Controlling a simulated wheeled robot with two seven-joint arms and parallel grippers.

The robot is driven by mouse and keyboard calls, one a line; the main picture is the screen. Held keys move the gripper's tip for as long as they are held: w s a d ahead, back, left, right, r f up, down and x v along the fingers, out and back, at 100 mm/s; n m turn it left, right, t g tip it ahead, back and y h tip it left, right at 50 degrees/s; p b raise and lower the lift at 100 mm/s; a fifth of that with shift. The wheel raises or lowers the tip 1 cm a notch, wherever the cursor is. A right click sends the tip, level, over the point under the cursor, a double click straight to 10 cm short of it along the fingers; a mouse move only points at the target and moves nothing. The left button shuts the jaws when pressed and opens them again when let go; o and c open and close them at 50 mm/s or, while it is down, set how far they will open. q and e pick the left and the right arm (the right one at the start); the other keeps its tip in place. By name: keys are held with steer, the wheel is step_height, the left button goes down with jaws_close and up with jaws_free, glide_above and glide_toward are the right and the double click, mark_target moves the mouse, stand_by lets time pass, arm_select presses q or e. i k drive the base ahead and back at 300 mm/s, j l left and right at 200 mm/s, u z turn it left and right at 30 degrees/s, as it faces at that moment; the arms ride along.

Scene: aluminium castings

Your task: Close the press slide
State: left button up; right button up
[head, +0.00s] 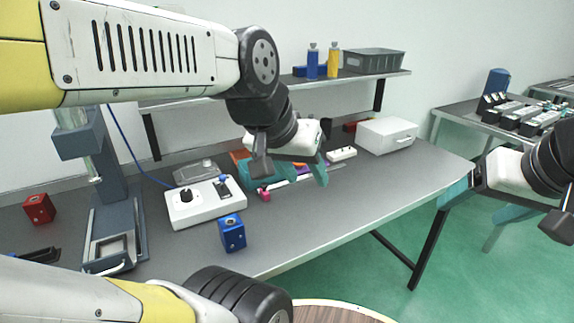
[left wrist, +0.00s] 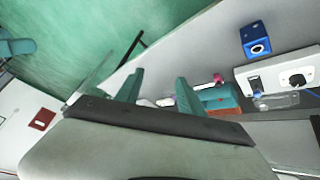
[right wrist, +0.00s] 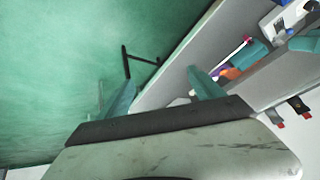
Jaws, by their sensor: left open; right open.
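The blue-grey press (head: 88,150) stands at the left of the grey table, partly hidden by my upper arm link. Its slide (head: 112,243) lies low in front of the column and reaches toward the table's front edge, with a pale bar handle (head: 104,268) at its near end. My left gripper (head: 288,174) is open and empty above the middle of the table, well to the right of the press. Its teal fingers also show in the left wrist view (left wrist: 160,92). My right gripper (head: 478,205) is open and empty off the table's right end; its fingers show in the right wrist view (right wrist: 162,92).
A white control box (head: 205,205) with a black knob stands right of the press. A blue block (head: 232,233) is in front of it; a red block (head: 39,209) is left of the press. A white box (head: 386,136) stands at the back right. The front right tabletop is clear.

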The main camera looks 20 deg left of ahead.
mark_target(109, 256)
steer(key=u, duration=2.25)
steer(key=j+u, duration=0.15)
steer(key=u, duration=0.2)
steer(key=j+u, duration=0.15)
steer(key=u, duration=0.2)
steer(key=j+u, duration=0.15)
steer(key=u, duration=0.2)
